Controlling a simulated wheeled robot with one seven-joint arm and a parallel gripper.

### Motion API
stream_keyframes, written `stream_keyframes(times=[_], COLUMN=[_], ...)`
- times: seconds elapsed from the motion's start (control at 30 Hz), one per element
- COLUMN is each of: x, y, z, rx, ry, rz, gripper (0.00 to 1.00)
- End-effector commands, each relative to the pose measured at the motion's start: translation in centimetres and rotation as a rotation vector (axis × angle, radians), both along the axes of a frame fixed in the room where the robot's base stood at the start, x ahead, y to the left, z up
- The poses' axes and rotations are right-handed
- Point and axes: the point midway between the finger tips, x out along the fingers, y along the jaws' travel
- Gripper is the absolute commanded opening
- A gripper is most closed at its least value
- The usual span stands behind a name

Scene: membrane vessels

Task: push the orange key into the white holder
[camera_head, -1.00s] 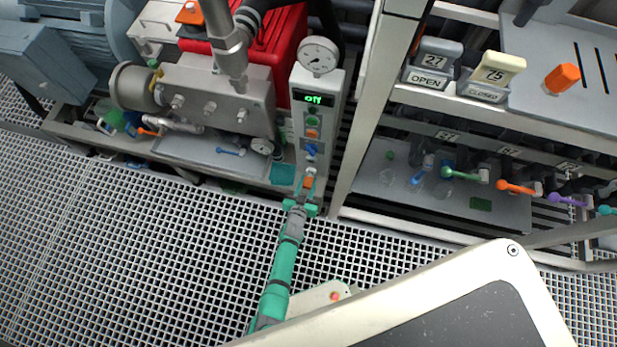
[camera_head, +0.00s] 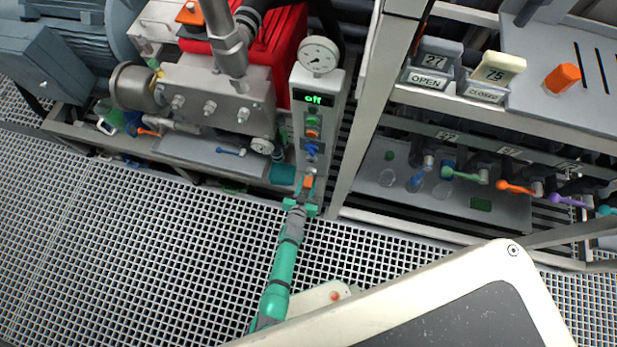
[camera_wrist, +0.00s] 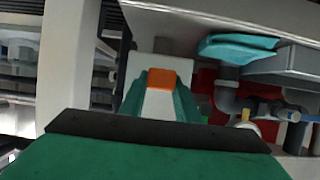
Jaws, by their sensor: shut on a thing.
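The orange key (camera_head: 308,182) is at the lower front of the white control column, just below its blue knob. My gripper (camera_head: 304,196) is shut on the key from the near side. In the wrist view the key's orange end (camera_wrist: 167,79) shows between the tips of my green fingers (camera_wrist: 160,95), with a white part below it. The white holder (camera_head: 311,171) seems to be the small pale fitting just beyond the key. The key looks in line with it and close, but I cannot tell how deep it sits, as my fingers hide the contact.
The column (camera_head: 318,105) carries a round gauge (camera_head: 318,54), a display reading "off" and several knobs. A metal post (camera_head: 362,120) stands just right of it. A teal block (camera_head: 283,174) lies left. Open grating floor (camera_head: 150,240) is free in front.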

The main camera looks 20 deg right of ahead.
Motion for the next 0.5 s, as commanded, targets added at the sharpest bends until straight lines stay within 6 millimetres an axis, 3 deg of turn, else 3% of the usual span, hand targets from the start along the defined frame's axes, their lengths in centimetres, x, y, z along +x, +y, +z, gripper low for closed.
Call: stream_keyframes(times=[0.5], x=[0.51], y=[-0.38], z=[0.04], rx=[-0.001], ry=[-0.001], rz=[-0.001], gripper=[0.0])
